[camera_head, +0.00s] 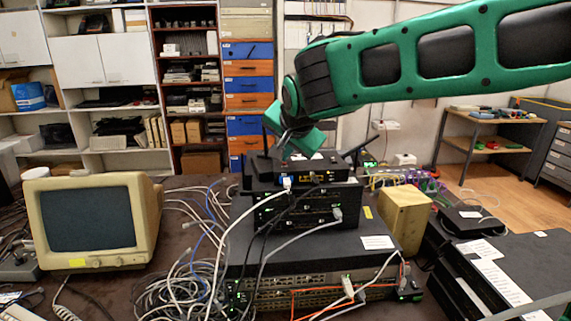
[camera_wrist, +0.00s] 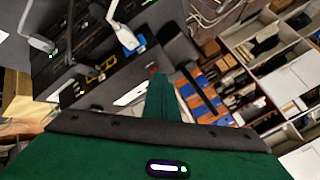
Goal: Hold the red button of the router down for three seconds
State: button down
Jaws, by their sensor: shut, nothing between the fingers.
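The router (camera_head: 315,181) is a black box on top of the stack of network gear, with small lit marks on its front. In the wrist view its dark casing (camera_wrist: 120,72) lies tilted beyond my gripper. My green gripper (camera_head: 278,153) is shut and empty, pointing down at the left rear part of the router's top. Its shut fingers also show in the wrist view (camera_wrist: 160,92). A tiny reddish spot near the fingertips in the wrist view may be the red button; I cannot tell for sure. I cannot tell whether the fingertips touch it.
More black network boxes (camera_head: 300,207) with plugged cables stand below the router. A beige monitor (camera_head: 93,220) is at the left, a tan box (camera_head: 404,218) at the right. Loose cables (camera_head: 180,285) crowd the table in front. Shelves stand behind.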

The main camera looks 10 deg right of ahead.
aim_at(286, 166)
dwell(0.4)
jog(key=shift+r, duration=0.75)
notch_tip(286, 166, up, 5)
dwell(0.5)
